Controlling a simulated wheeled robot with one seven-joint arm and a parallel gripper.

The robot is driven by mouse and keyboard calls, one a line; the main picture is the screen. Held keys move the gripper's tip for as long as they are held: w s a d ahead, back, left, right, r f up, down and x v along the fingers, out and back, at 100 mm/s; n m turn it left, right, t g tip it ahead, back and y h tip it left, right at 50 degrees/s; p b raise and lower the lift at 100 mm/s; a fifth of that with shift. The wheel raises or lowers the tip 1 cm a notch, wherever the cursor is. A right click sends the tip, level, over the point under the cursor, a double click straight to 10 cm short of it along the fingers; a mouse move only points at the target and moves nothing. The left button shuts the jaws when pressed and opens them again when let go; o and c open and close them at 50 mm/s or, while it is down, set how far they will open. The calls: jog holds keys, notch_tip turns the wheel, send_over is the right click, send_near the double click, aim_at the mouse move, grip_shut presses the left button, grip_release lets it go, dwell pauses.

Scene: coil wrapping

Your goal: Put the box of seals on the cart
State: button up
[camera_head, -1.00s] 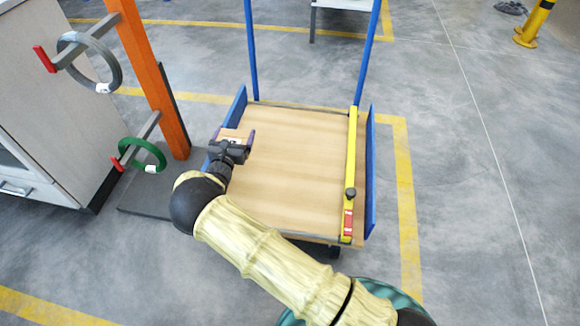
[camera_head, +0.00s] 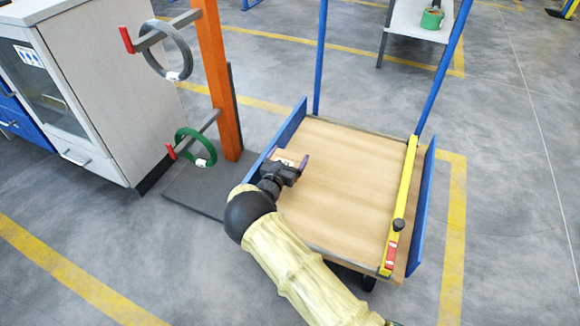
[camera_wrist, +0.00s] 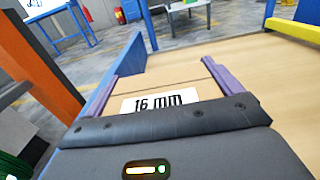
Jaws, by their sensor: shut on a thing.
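The box of seals (camera_wrist: 175,82) is a small tan carton with a white label reading "16 mm" in the wrist view. My gripper (camera_wrist: 160,90) is shut on it, with a purple finger on each side. In the head view, my gripper (camera_head: 288,162) and the box (camera_head: 284,154) are over the left part of the cart (camera_head: 350,180). The cart has a wooden deck, low blue side walls and blue uprights at the far end. I cannot tell whether the box touches the deck.
A yellow bar (camera_head: 402,195) lies along the deck's right side. The deck's middle is clear. An orange post (camera_head: 219,80) with a grey ring (camera_head: 168,52) and a green ring (camera_head: 196,147) stands left of the cart, beside a grey cabinet (camera_head: 105,85).

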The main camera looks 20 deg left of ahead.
jog(key=shift+r, duration=0.1)
notch_tip(320, 180, down, 4)
jog(key=b, duration=0.2)
jog(key=shift+b, duration=0.3)
jog(key=shift+r, duration=0.15)
jog(key=o, duration=1.2)
jog(key=shift+f, duration=0.2)
jog(key=shift+c, duration=0.2)
